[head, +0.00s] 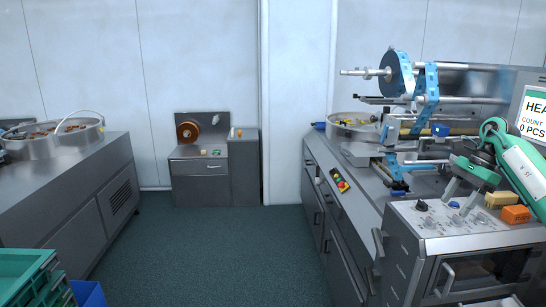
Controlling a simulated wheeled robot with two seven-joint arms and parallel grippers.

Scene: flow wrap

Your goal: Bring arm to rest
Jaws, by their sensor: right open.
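My right arm (520,165), white and green, comes in from the right edge. My right gripper (456,206) points down and left over the top of the steel control box (410,212). Its two grey fingers are apart and nothing shows between them. I cannot tell whether the fingertips touch the box top. My left arm and left gripper are not in view.
Close by the right gripper are a dark knob (421,206), a yellow block (499,199) and an orange block (516,214). The wrapping machine with its blue film roll (397,73) stands behind. Green crates (28,278) stand at lower left. The middle floor (220,255) is clear.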

